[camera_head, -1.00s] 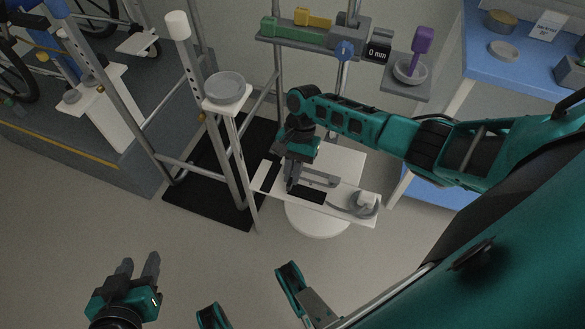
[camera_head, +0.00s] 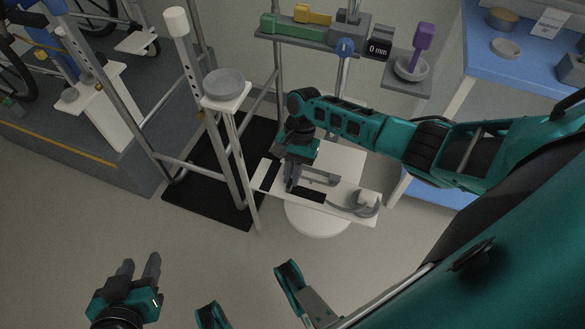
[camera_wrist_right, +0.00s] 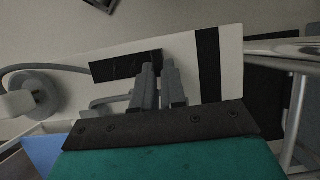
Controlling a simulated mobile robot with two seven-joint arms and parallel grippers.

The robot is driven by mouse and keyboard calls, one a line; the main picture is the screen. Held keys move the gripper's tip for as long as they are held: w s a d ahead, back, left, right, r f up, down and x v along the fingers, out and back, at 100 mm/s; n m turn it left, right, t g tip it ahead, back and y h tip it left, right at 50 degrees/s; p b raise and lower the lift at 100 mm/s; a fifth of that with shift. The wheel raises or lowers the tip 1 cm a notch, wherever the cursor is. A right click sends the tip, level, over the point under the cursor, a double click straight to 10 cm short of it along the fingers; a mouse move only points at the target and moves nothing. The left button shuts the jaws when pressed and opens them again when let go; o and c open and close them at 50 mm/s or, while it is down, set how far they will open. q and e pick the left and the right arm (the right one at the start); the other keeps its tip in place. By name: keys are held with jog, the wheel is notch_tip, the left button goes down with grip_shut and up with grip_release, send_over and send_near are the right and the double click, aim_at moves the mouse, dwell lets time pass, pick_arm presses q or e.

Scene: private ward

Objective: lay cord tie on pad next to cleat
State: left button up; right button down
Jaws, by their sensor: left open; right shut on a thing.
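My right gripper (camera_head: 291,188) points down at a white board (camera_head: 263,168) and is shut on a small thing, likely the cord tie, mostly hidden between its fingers. In the right wrist view the fingers (camera_wrist_right: 160,70) reach the lower edge of a black pad (camera_wrist_right: 118,66); I cannot tell whether they touch it. The pad also shows in the head view (camera_head: 312,196). A grey bracket-like piece, apparently the cleat (camera_head: 322,178), lies beside the pad; it is partly hidden in the wrist view (camera_wrist_right: 108,102). My left gripper (camera_head: 139,262) is open and empty, away from the board.
A grey cord loop (camera_head: 376,205) lies at the board's right end. A black strip (camera_wrist_right: 208,65) crosses the board's other end. A metal frame with a grey dish (camera_head: 224,84) stands close on the left. A blue counter (camera_head: 470,70) is at right.

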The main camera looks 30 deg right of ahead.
jog(key=shift+f, duration=0.2)
jog(key=c, duration=1.1)
grip_release()
